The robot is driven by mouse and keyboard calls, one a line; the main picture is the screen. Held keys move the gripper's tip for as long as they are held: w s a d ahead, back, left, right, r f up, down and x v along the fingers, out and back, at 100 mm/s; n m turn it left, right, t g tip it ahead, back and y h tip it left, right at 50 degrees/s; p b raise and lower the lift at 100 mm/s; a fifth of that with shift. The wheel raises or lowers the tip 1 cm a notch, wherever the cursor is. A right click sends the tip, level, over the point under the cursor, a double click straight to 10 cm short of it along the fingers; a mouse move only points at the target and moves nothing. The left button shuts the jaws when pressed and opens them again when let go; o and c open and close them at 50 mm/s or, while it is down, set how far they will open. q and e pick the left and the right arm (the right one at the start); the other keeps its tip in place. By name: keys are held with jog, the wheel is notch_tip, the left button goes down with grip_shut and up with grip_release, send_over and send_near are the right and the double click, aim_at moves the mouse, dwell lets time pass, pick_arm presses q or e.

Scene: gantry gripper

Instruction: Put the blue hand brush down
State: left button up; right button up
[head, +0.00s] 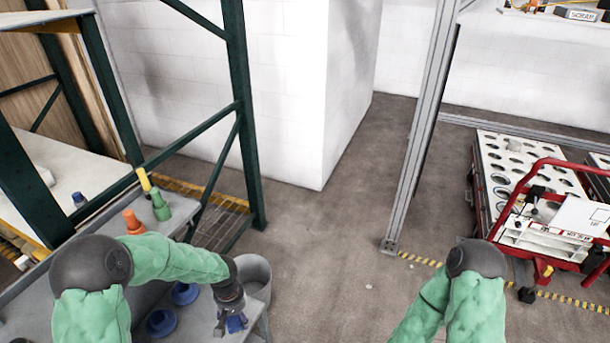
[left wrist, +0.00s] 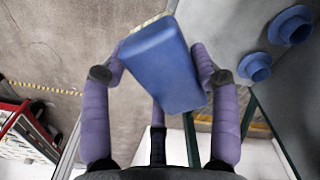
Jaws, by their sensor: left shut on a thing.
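The blue hand brush (left wrist: 163,66) is a blue block with a strip of pale bristles along its far edge in the left wrist view. My left gripper (left wrist: 160,78) is shut on it, with purple fingers on both sides. In the head view my left gripper (head: 230,308) points down near the right edge of the grey bench (head: 205,318), and a bit of the blue brush (head: 236,323) shows below it. I cannot tell whether the brush touches the bench. My right arm shows at the lower right of the head view; its gripper is out of the picture.
Two blue round pieces (head: 162,322) (head: 185,293) lie on the bench left of my gripper. A grey bin (head: 256,272) stands close behind it. An orange bottle (head: 132,222) and a green bottle (head: 160,206) stand farther back. A red cart (head: 555,255) is at right.

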pick_arm(q)
jog(key=r+m, duration=0.1)
jog(key=d+r+m, duration=0.1)
jog(key=r+m, duration=0.1)
jog(key=s+r+m, duration=0.1)
jog(key=r+m, duration=0.1)
jog(key=shift+d, duration=0.3)
jog(key=s+a+f+m+p, duration=0.1)
jog(key=a+f+m, duration=0.5)
jog(key=f+m, duration=0.5)
jog(key=m+b, duration=0.2)
jog(key=m, duration=0.9)
send_over(219, 340)
notch_tip(219, 340, down, 18)
jog(key=shift+s+f, duration=0.1)
jog(key=shift+f, duration=0.15)
jog(key=shift+f+b, duration=1)
jog(key=shift+f, duration=0.6)
